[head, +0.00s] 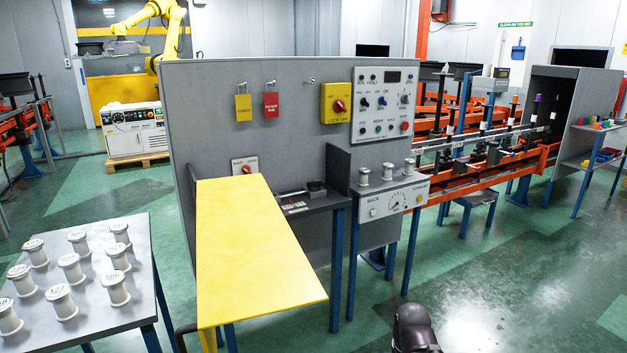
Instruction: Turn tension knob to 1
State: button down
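A light grey control box (381,213) sits on the front of a small shelf, right of the yellow table. Its face carries a round dial (397,201) with scale marks around it, which looks like the tension knob. The dial's numbers and the direction it points are too small to read. A dark rounded part of my arm shows at the bottom edge, well below and in front of the box. My gripper's fingers are not visible.
White spools (388,171) stand on the shelf above the dial. A yellow-topped table (250,250) is left of it, and a grey table with several numbered spools (117,288) is further left. A switch panel (383,104) hangs above.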

aim_at(315, 185)
jog(key=i, duration=1.05)
jog(key=z, duration=0.05)
